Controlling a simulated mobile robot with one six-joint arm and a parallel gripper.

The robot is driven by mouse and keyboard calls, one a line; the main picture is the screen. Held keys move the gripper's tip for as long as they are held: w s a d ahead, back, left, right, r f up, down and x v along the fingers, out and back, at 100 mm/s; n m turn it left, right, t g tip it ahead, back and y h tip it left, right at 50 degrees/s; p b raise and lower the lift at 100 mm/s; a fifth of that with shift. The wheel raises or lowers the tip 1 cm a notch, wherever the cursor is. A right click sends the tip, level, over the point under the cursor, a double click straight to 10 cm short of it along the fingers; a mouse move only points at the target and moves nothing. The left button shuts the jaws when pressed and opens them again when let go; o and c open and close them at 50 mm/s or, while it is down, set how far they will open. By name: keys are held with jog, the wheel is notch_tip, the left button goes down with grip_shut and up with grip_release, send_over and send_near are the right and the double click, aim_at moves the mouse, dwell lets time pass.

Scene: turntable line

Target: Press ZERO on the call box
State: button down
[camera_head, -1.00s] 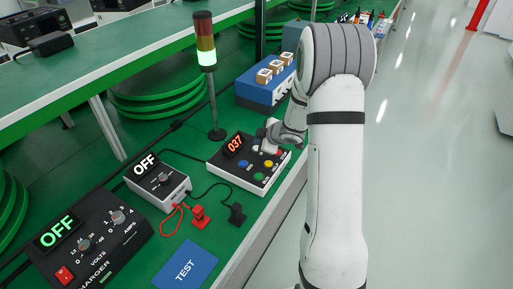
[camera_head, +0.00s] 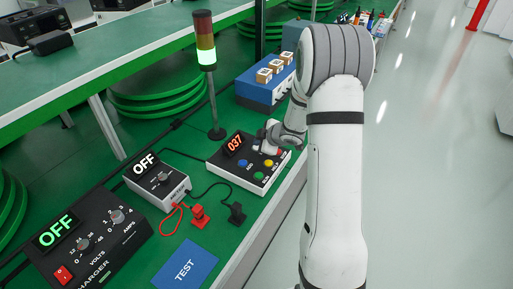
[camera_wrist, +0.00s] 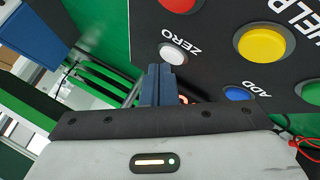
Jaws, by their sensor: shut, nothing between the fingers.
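The call box (camera_head: 222,160) sits on the green bench, its display (camera_head: 235,145) reading 037. In the wrist view its white ZERO button (camera_wrist: 173,53) lies just beyond my gripper (camera_wrist: 161,70), whose narrow blue-grey fingers are together and empty. The fingertips are close to the ZERO button; I cannot tell whether they touch it. In the head view my gripper and wrist hide part of the box's far right side. The wrist view also shows the yellow HELP button (camera_wrist: 264,43), the blue ADD button (camera_wrist: 237,93) and part of a red button (camera_wrist: 178,4).
A signal tower (camera_head: 205,75) with its green lamp lit stands behind the box. A grey meter (camera_head: 158,180) reading OFF, a black charger (camera_head: 90,235) and a blue TEST card (camera_head: 186,268) lie left and nearer. A blue bin (camera_head: 262,92) with small boxes stands beyond.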

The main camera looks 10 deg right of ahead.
jog(key=shift+f, duration=0.35)
dwell(0.7)
jog(key=shift+r, duration=0.1)
jog(key=shift+r+p, duration=0.7)
notch_tip(320, 180, up, 5)
jog(key=p, duration=0.5)
dwell(0.9)
